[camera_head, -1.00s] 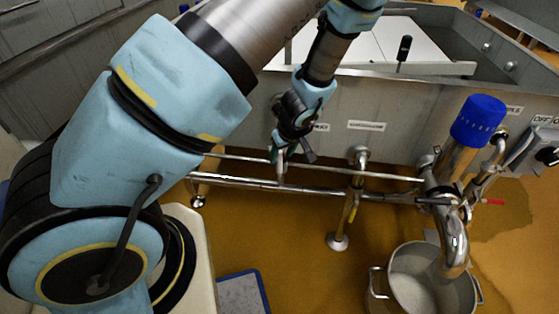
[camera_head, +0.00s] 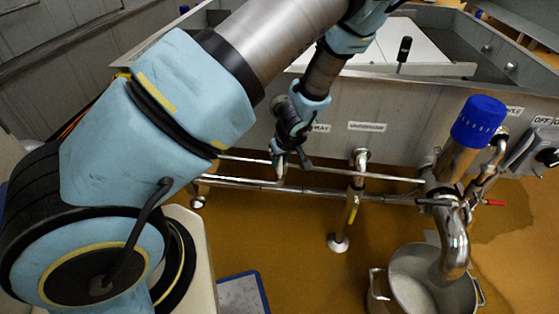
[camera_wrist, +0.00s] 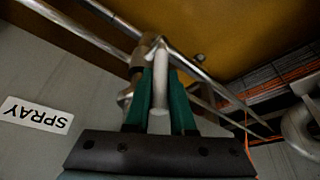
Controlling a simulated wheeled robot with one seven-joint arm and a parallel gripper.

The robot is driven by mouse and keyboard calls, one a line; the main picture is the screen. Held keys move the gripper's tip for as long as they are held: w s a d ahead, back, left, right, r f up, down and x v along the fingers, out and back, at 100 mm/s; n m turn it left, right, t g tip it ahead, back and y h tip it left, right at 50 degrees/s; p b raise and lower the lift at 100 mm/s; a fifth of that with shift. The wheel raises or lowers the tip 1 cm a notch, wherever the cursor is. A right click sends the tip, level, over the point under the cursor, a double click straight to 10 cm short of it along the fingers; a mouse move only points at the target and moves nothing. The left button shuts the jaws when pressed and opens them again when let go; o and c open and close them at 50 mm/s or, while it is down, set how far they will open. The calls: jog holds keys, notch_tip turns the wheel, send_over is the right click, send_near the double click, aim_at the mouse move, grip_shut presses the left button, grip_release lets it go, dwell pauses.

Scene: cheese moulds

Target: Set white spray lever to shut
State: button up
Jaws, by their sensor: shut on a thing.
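The white spray lever (camera_wrist: 159,94) shows in the wrist view as a pale rod between the two green fingers of my gripper (camera_wrist: 161,76). My gripper is shut on it. The lever's far end meets a metal fitting at the pipe. A label reading SPRAY (camera_wrist: 36,115) is on the grey wall to the left. In the head view my gripper (camera_head: 278,163) is at the horizontal pipes along the vat's front. The lever is mostly hidden there by the fingers and wrist.
Steel pipes (camera_head: 320,190) run along the grey vat (camera_head: 400,115). A steel pot (camera_head: 398,290) stands on the floor, and a blue-edged mat (camera_head: 243,294) lies nearer.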

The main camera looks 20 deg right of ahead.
grip_shut()
dwell(1.0)
jog(key=s+d+f+m+t+y+b, duration=0.3)
jog(key=d+f+t+y+b, duration=0.4)
jog(key=y+b, duration=0.7)
jog(key=f+m+t+b, duration=0.1)
jog(key=t+b, duration=0.1)
jog(key=b, duration=0.1)
jog(key=shift+s+t+b, duration=0.15)
jog(key=shift+t+b, duration=0.25)
jog(key=shift+r, duration=0.1)
dwell(0.4)
jog(key=o, duration=0.7)
grip_release()
